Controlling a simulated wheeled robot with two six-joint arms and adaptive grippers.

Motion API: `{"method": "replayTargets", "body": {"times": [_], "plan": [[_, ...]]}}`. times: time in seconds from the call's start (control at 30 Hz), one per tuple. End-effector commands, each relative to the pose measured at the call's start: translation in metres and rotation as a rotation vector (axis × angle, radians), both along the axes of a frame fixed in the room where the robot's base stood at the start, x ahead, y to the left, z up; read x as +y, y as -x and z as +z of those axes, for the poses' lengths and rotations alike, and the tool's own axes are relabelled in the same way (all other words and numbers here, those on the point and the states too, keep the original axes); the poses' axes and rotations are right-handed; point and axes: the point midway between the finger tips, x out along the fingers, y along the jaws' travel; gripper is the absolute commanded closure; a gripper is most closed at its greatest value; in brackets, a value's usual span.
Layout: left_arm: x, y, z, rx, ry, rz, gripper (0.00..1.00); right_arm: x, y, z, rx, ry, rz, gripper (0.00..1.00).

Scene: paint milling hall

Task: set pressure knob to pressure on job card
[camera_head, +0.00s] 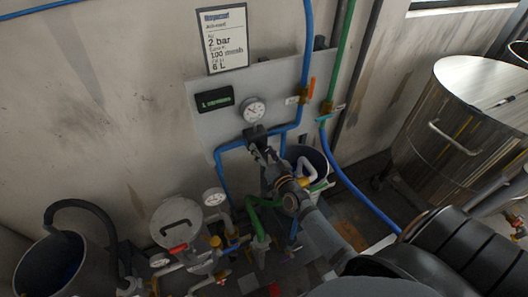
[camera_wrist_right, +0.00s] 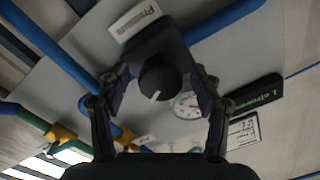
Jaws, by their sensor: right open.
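The job card (camera_head: 223,39) hangs on the wall in the head view and reads 2 bar, with 6 L lower down. The black pressure knob (camera_wrist_right: 160,78) with a white pointer mark sits between the fingers of my right gripper (camera_head: 262,145) in the right wrist view. The fingers are open, one on each side of the knob, with gaps visible. In the head view, the gripper mostly hides the knob. The round gauge (camera_head: 254,110) is just above; it also shows in the wrist view (camera_wrist_right: 186,105), its needle too small to read surely. My left gripper is not in view.
A green-lit display (camera_head: 214,98) sits left of the gauge on the grey panel (camera_head: 203,127). Blue pipes (camera_head: 305,50) and valves run beside the knob. A lidded vessel (camera_head: 178,220) stands below left, a large steel drum (camera_head: 465,110) at right.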

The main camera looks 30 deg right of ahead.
Motion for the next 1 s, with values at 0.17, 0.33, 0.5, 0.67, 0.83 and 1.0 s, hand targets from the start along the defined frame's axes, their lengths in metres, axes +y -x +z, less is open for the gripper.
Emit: {"method": "replayTargets", "body": {"times": [0.17,0.33,0.5,0.67,0.83,1.0], "plan": [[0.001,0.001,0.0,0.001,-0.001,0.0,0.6,0.001,0.018,-0.001,0.002,0.002,0.0,0.35],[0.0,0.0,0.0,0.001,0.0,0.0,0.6,0.002,0.06,-0.003,0.005,0.002,0.002,0.35],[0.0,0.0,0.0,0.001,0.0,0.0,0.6,0.004,0.097,-0.003,0.003,0.0,0.001,0.35],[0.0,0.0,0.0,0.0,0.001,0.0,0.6,0.004,0.116,-0.003,0.001,0.001,0.001,0.35],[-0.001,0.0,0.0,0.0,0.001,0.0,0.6,0.004,0.12,-0.002,0.0,0.0,0.0,0.35],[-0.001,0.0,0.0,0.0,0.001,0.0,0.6,0.004,0.12,-0.002,0.0,0.0,0.0,0.35]]}}
